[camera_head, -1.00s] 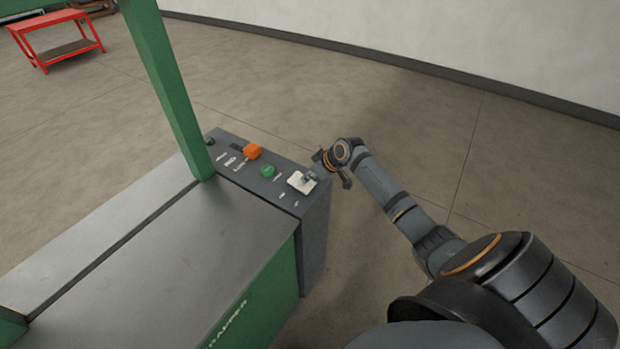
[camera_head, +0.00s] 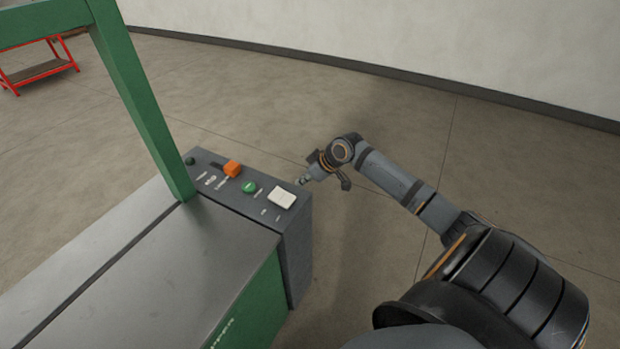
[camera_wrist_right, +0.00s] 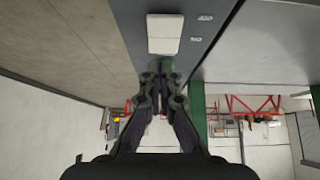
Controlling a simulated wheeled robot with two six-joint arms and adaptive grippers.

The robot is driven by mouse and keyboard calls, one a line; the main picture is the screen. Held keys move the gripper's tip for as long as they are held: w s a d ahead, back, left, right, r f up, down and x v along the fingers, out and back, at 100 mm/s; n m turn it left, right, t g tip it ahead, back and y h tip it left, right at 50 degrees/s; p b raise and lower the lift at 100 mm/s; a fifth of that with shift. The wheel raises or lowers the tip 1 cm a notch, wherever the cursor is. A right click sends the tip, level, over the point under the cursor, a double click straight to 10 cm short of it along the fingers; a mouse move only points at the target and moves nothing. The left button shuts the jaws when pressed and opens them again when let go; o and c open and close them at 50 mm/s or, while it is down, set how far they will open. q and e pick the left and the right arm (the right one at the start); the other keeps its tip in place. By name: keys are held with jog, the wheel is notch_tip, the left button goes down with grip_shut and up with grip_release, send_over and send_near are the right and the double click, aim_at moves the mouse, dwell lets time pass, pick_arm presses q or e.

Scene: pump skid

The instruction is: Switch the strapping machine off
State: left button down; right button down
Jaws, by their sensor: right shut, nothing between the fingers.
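The strapping machine (camera_head: 170,262) has a grey top, a green frame and a dark control panel (camera_head: 296,240) along its right side. On the panel are a white rocker switch (camera_head: 282,198), a green button (camera_head: 249,187) and an orange knob (camera_head: 232,168). My right gripper (camera_head: 301,182) is shut and empty, just beyond the panel's outer edge near the white switch, apart from it. My left gripper is not in view.
A green post (camera_head: 145,110) of the machine rises left of the panel. A red cart (camera_head: 38,68) stands far off at the upper left. The floor right of the machine is clear up to the wall (camera_head: 400,45).

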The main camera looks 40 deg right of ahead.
jog(key=shift+s+d+r, duration=0.2)
jog(key=shift+s+r, duration=0.3)
jog(key=shift+s, duration=0.1)
jog(key=shift+s+d+r, duration=0.15)
jog(key=shift+s+r, duration=0.3)
jog(key=shift+s, duration=0.1)
